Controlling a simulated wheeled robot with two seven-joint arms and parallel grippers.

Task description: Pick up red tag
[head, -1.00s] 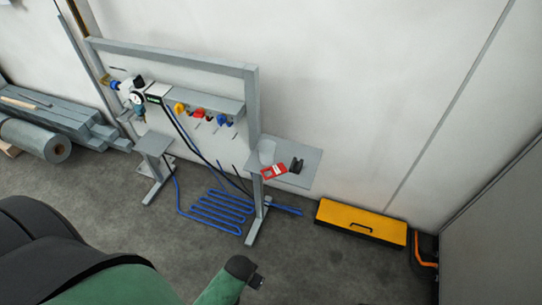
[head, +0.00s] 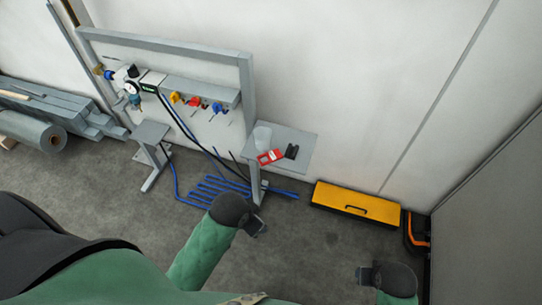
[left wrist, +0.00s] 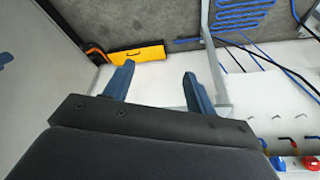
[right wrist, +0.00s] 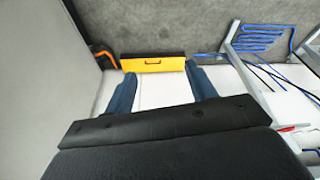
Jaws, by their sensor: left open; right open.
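The red tag (head: 270,157) lies on the small grey shelf (head: 301,139) at the right end of the grey frame, beside a black object and a whitish translucent cup. My left gripper (head: 258,230) is low in the head view, well apart from the shelf. In the left wrist view its blue fingers (left wrist: 156,82) are spread with nothing between them. My right gripper (head: 364,276) is at the lower right of the head view, also far from the tag. In the right wrist view its fingers (right wrist: 162,88) are open and empty.
A yellow case (head: 356,201) sits on the floor by the wall, with an orange and black item (head: 416,232) beside it. Blue hose (head: 222,190) lies coiled under the frame. Grey beams (head: 62,105) and a roll lie at the left.

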